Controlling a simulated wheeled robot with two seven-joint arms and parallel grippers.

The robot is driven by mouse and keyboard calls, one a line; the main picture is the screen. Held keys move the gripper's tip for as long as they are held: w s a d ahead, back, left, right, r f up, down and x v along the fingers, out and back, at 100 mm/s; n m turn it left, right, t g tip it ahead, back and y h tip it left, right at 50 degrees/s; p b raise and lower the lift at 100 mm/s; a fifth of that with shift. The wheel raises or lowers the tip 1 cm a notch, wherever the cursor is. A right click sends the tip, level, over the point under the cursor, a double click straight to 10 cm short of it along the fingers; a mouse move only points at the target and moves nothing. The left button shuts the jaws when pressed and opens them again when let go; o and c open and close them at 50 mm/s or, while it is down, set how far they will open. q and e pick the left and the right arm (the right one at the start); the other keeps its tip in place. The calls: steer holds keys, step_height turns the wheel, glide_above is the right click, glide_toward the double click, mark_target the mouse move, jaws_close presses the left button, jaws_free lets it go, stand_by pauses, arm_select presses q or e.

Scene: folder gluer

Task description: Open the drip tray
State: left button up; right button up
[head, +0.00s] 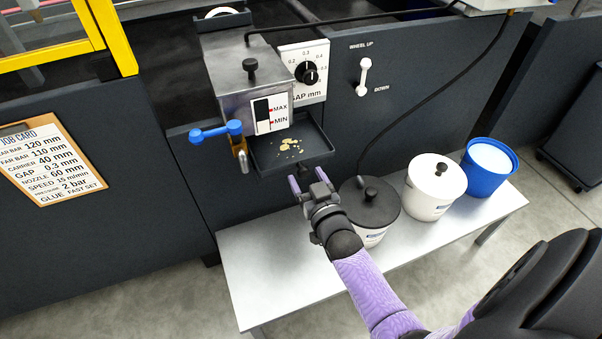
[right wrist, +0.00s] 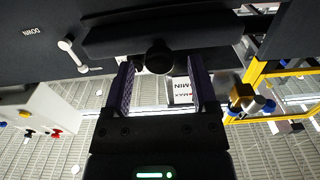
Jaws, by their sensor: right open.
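The drip tray (head: 322,150) is a dark, shallow tray under the grey glue pot, with yellowish glue spots on its floor. It sticks out from the machine's front. A dark round knob (head: 302,168) sits at its front edge. My right gripper (head: 307,180) is open just in front of the tray, its purple fingers pointing at the knob. In the right wrist view the knob (right wrist: 158,57) shows between and just beyond the open fingers (right wrist: 161,70), with the tray (right wrist: 150,32) behind it. I cannot tell whether they touch. My left gripper is not in view.
The glue pot (head: 235,80) has a blue-handled valve (head: 217,131) at its lower left. A white bench (head: 262,285) below holds a black-lidded pot (head: 369,203), a white-lidded pot (head: 434,186) and a blue bucket (head: 489,168), close by my right forearm.

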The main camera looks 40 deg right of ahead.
steer(key=shift+b+x, duration=0.3)
steer(key=shift+x, duration=0.85)
jaws_close()
stand_by(0.5)
